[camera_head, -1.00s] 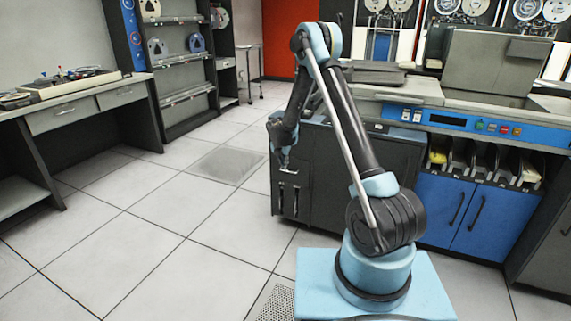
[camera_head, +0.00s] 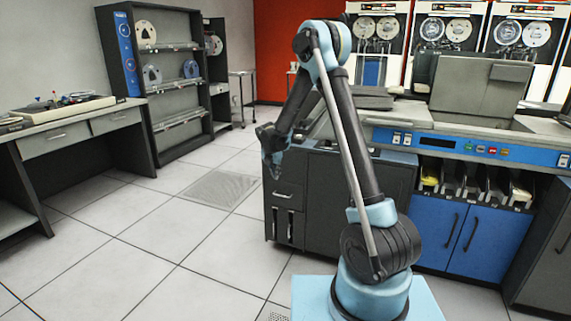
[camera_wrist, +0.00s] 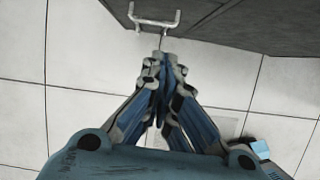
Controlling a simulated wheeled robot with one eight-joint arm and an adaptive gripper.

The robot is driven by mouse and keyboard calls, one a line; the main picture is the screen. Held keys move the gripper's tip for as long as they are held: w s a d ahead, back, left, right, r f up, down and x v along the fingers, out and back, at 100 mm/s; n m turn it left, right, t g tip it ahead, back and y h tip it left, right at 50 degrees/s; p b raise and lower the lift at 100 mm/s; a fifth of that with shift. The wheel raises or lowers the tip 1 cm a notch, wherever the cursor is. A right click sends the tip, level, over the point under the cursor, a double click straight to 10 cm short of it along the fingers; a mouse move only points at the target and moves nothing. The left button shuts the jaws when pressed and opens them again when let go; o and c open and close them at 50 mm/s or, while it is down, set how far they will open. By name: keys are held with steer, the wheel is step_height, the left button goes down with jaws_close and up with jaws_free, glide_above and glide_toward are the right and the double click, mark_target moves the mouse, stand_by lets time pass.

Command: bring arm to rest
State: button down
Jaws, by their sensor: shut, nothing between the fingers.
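My arm is folded in the head view, with its elbow high and the forearm hanging down to the left. My gripper (camera_head: 273,172) points down beside the left end of the dark card-machine cabinet (camera_head: 340,205) and holds nothing. In the wrist view, the fingers of my gripper (camera_wrist: 164,62) come together at the tips over the floor. A cabinet handle (camera_wrist: 155,20) shows just beyond the tips in that view; I cannot tell the exact gap.
The card machine has a blue control panel (camera_head: 470,146), a slotted card tray and blue doors (camera_head: 462,228). A desk (camera_head: 75,140) and a reel shelf (camera_head: 165,85) stand at the left. Open tiled floor (camera_head: 140,225) lies between. Tape drives (camera_head: 450,30) stand at the back.

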steer(key=s+d+r+m+g, duration=0.1)
steer(key=s+d+r+m, duration=0.65)
steer(key=s+d, duration=0.25)
steer(key=s+d+r+m, duration=0.7)
steer(key=s+d+r, duration=0.2)
steer(key=s+d, duration=0.15)
steer(key=s+d+f+m, duration=0.2)
steer(key=s+m, duration=0.3)
steer(key=s, duration=0.4)
steer(key=s+d+f+m+y, duration=0.1)
steer(key=s+d+f+m, duration=0.1)
steer(key=s+m, duration=0.4)
steer(key=s+d+f+m, duration=0.2)
steer(key=s+d+m, duration=0.2)
steer(key=s, duration=0.9)
steer(key=shift+s+f+m+g, duration=0.2)
steer(key=shift+m+g, duration=0.2)
steer(key=shift+m, duration=0.35)
